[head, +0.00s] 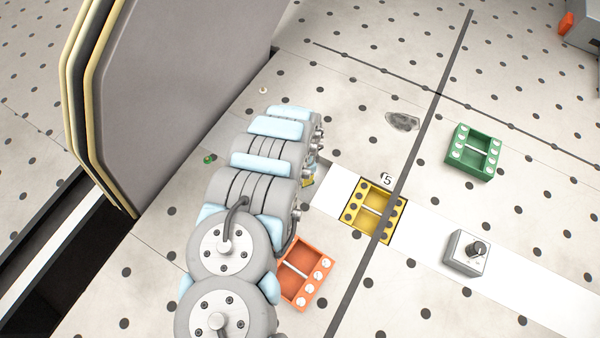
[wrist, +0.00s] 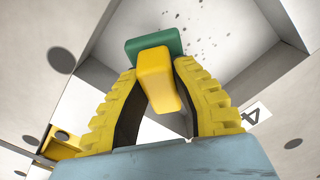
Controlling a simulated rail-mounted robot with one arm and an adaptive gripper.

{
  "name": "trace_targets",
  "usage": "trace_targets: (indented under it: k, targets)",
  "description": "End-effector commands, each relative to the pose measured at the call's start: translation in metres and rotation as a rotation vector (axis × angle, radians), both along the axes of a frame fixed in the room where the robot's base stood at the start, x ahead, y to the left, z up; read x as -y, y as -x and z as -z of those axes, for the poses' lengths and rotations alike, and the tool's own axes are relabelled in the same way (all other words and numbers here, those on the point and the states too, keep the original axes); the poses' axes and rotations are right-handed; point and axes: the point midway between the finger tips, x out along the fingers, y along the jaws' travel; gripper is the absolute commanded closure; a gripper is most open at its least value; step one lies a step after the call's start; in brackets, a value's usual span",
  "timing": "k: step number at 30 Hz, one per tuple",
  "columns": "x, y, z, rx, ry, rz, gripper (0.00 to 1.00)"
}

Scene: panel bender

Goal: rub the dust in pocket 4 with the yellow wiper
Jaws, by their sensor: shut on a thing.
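In the wrist view my gripper (wrist: 156,76) is shut on the yellow wiper (wrist: 156,82), whose yellow handle stands between the two yellow ribbed fingers. A green block (wrist: 165,44) sits at the handle's far end. Beyond it is a pale, walled pocket (wrist: 245,45), with a label 4 (wrist: 250,115) beside it. Dark dust specks (wrist: 203,32) lie on the pocket floor, just past the green block. I cannot tell whether the block touches the floor. In the head view my arm hides the pocket and the wiper.
In the head view a yellow tray (head: 363,225) stands near label 5 (head: 387,181). An orange tray (head: 292,266) is close beside my arm. A green tray (head: 488,170) and a grey knob box (head: 459,260) are right. A tall grey panel (head: 180,90) rises left.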

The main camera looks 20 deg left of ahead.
Motion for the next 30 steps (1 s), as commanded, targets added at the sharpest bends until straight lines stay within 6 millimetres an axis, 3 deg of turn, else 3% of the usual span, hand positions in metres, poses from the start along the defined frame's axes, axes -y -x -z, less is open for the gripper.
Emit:
trace_targets:
  k: [12, 30]
  targets:
    - [0.028, 0.004, -0.003, 0.003, 0.000, 0.002, 1.00]
    - [0.029, -0.011, -0.004, 0.001, 0.003, 0.003, 1.00]
